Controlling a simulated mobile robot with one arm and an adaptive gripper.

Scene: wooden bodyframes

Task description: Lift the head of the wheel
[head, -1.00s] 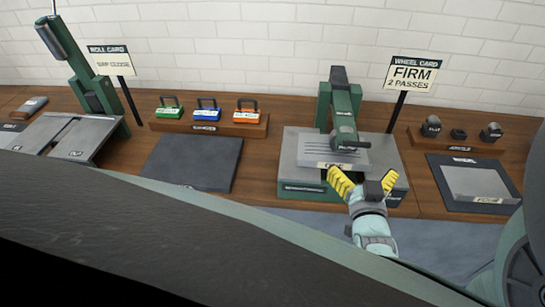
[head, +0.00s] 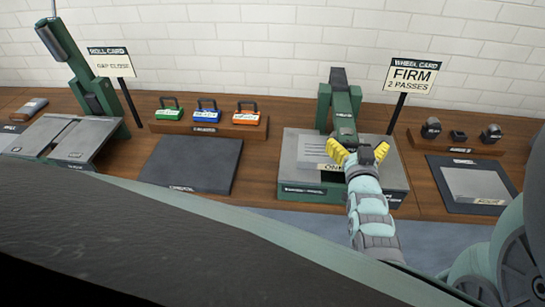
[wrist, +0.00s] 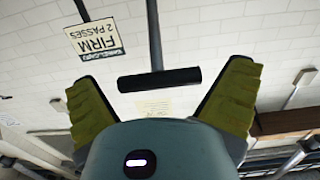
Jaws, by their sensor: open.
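The wheel machine has a green upright head (head: 345,110) at the back of its grey bed (head: 376,174), on the bench. In the wrist view a dark crossbar (wrist: 160,80) on a thin stem shows between the open fingers, apart from both. It looks like a handle, but I cannot tell whether it belongs to the head.
The wheel card (head: 408,78) stands on a post behind right. A dark mat (head: 192,163) and a rack with green, blue and orange handled blocks (head: 207,114) are left. A roll machine (head: 92,100) is further left.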

